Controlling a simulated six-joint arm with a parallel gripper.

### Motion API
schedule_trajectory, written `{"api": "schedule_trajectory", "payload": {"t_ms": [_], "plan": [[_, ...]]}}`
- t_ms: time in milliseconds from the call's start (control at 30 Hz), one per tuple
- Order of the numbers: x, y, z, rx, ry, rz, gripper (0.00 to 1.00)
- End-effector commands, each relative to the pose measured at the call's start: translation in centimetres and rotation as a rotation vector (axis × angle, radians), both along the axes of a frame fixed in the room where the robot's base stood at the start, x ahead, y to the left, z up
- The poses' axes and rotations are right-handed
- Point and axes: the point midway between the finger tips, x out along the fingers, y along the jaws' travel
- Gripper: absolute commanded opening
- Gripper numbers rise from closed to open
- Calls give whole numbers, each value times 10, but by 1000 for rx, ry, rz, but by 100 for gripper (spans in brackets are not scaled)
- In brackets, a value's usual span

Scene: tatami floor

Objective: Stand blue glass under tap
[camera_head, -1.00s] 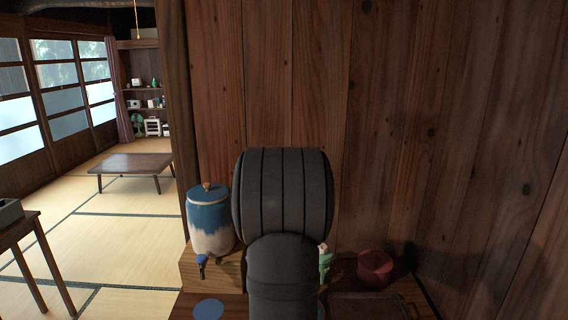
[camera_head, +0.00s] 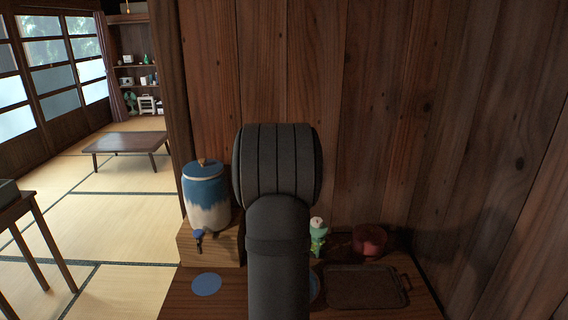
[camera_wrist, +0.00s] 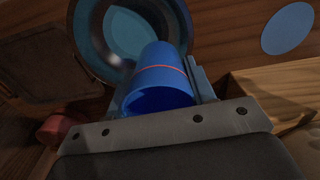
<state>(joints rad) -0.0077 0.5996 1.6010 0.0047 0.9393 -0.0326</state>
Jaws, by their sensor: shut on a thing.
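The blue glass (camera_wrist: 160,75) with a thin red line around it is between the jaws of my gripper (camera_wrist: 163,90) in the wrist view. My gripper is shut on it, and its open mouth faces the wrist camera. In the head view my arm hides the gripper and the glass. The blue and white dispenser (camera_head: 205,198) stands on a wooden block at left, with its tap (camera_head: 199,237) low on the front. A flat blue disc (camera_head: 206,284) lies on the wooden top in front of the block, and it also shows in the wrist view (camera_wrist: 288,28).
A round dish (camera_wrist: 85,35) with a blue inside is beyond the glass. A green figure (camera_head: 318,240), a red pot (camera_head: 369,240) and a dark tray (camera_head: 364,287) stand right of my arm. The wooden block (camera_head: 222,247) rises beside the disc. A plank wall closes the back.

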Motion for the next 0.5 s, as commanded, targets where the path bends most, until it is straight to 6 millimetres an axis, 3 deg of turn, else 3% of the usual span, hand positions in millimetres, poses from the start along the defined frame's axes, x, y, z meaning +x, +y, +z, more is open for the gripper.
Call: {"api": "schedule_trajectory", "payload": {"t_ms": [300, 500], "plan": [[46, 51, 10, 4, 0, 322, 24], [49, 56, -22, 5, 7, 360, 24]]}}
